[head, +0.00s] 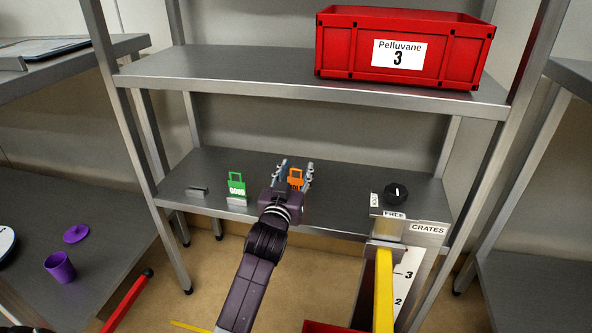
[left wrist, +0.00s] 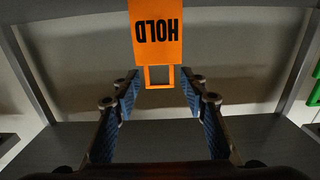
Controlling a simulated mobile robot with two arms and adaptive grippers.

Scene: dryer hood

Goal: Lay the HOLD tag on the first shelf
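The orange HOLD tag (head: 296,178) stands at the lower shelf (head: 340,180), behind my left gripper in the head view. In the left wrist view the HOLD tag (left wrist: 156,35) shows upside down, its open loop pointing toward my gripper. My left gripper (head: 295,168) is open over the lower shelf. Its fingers (left wrist: 160,82) lie either side of the tag's loop with a visible gap on each side. The tag's foot is hidden. My right gripper is not in view.
A green GOOD tag (head: 237,184) stands in a small grey holder; another holder (head: 197,191) is empty. A black knob (head: 396,191) is at right, above a yellow bar (head: 384,290). A red crate (head: 340,50) sits on the upper shelf (head: 220,65), whose left part is clear.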

